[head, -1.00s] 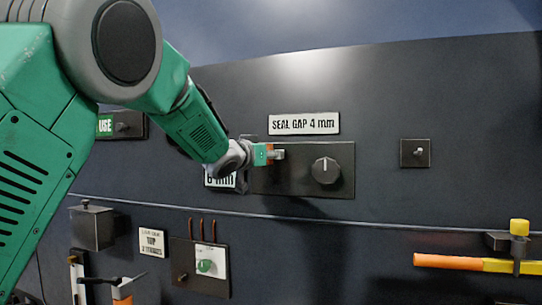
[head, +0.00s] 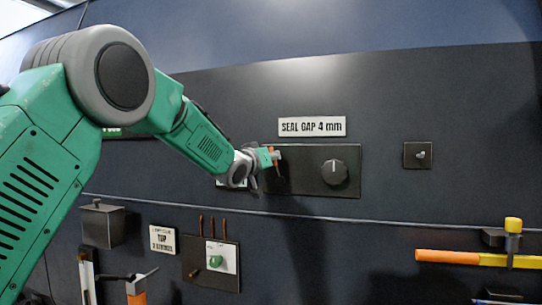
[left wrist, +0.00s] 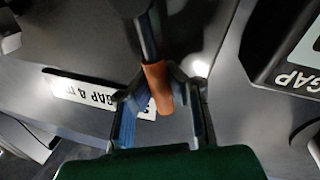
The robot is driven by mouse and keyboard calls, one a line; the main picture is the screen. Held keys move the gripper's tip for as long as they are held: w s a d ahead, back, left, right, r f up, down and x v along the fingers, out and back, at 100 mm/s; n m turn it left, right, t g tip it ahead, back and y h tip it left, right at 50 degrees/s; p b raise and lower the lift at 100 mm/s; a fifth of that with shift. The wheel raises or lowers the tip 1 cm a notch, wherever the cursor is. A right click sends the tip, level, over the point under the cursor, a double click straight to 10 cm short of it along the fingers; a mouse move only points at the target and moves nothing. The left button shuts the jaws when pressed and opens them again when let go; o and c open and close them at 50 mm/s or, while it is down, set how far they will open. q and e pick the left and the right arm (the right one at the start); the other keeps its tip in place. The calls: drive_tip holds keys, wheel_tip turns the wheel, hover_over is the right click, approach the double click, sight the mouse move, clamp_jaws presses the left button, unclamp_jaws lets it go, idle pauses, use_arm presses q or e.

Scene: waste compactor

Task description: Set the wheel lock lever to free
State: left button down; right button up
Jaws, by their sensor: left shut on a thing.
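A lever (left wrist: 156,76) with a dark shaft and an orange-brown grip shows in the left wrist view, between the blue-lined fingers of my left gripper (left wrist: 160,88). The gripper is shut on it. In the head view my left gripper (head: 273,157) is at the left part of a dark panel (head: 308,184), below the "SEAL GAP 4 mm" sign (head: 312,127). The lever is mostly hidden there. I can read no wheel-lock label or free mark. My right gripper is not in view.
A round black knob (head: 334,172) is right of the gripper on the same panel. A small switch plate (head: 417,155) is farther right.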

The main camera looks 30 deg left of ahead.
use_arm(q)
drive_tip(key=a+f+n+b, duration=0.1)
drive_tip(key=n, duration=0.2)
drive_tip(key=a+f+n+y+b, duration=0.1)
drive_tip(key=n+b, duration=0.1)
drive_tip(key=s+a+f+n+b, duration=0.1)
drive_tip(key=n, duration=0.2)
drive_tip(key=shift+a+f+n+t, duration=0.2)
drive_tip(key=shift+a+n+t, duration=0.1)
drive_tip(key=shift+a+t, duration=0.1)
drive_tip(key=shift+f+y, duration=0.15)
drive_tip(key=shift+y, duration=0.25)
drive_tip(key=c, duration=1.6)
unclamp_jaws()
drive_tip(key=shift+o, duration=0.6)
drive_tip(key=shift+s+a+r, duration=0.1)
drive_tip(key=shift+a+r, duration=0.05)
drive_tip(key=shift+r, duration=0.05)
drive_tip(key=v, duration=1.2)
drive_tip(key=shift+f, duration=0.2)
drive_tip(key=shift+a, duration=0.1)
